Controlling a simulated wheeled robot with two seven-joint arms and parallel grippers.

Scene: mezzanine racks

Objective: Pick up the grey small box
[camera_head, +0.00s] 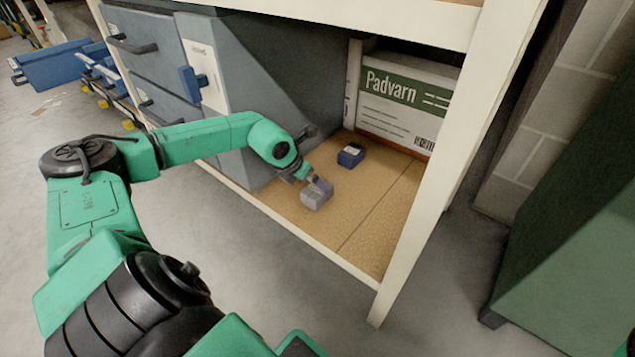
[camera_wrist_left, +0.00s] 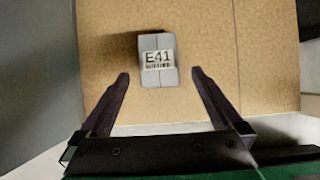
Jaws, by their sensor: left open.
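The grey small box (camera_head: 317,195) sits on the wooden shelf board (camera_head: 385,225) near its front edge. In the left wrist view the grey small box (camera_wrist_left: 158,75) has a label reading E41 and lies ahead of the fingertips, roughly centred between them. My left gripper (camera_head: 312,181) is at the box in the head view, and its fingers partly overlap the box there. My right gripper is not in view.
A small dark blue box (camera_head: 351,155) stands farther back on the board. A Padvarn carton (camera_head: 405,100) stands at the back. A grey drawer cabinet (camera_head: 270,85) is to the left. A pale rack post (camera_head: 440,170) rises at the right. Blue bins (camera_head: 60,68) lie far left.

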